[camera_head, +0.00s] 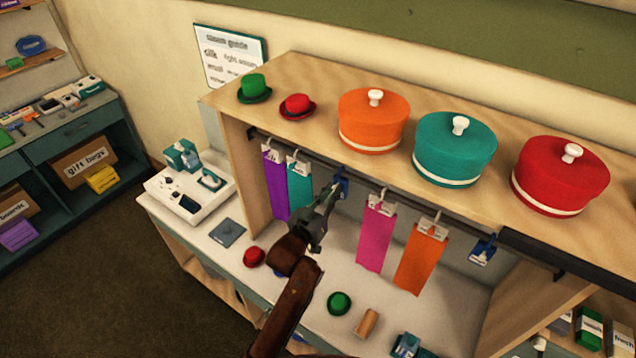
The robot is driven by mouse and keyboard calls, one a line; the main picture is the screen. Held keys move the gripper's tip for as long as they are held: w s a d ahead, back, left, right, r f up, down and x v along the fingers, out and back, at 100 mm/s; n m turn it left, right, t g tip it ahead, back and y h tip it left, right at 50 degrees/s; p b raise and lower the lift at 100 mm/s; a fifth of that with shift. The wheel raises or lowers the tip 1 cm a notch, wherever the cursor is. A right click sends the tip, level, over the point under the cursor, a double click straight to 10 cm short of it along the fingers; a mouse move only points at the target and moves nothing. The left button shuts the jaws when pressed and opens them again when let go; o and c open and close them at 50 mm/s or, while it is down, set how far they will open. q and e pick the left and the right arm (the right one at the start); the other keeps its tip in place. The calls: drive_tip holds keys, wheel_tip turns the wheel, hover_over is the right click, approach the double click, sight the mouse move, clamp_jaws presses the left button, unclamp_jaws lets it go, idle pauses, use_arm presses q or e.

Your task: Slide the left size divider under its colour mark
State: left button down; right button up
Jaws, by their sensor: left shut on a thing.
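The left size divider (343,184) is a small blue piece hanging on the dark rail (400,193), between the teal cloth (299,190) and the pink cloth (376,238). My left gripper (334,196) reaches up from below and is shut on this divider, hiding part of it. A second blue divider (483,250) hangs farther right on the rail, past the orange cloth (420,262). I cannot make out a colour mark on the shelf edge for certain. My right gripper is not in view.
A purple cloth (275,184) hangs at the rail's left end. Small hats and round orange (373,122), teal (455,150) and red (560,177) boxes stand on the shelf above. A red hat (254,257) and green hat (339,303) lie on the white counter (300,322) below.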

use_arm(q)
drive_tip(key=shift+s+d, duration=0.1)
drive_tip(key=shift+d, duration=0.1)
drive_tip(key=c, duration=1.9)
unclamp_jaws()
drive_tip(key=v, duration=1.2)
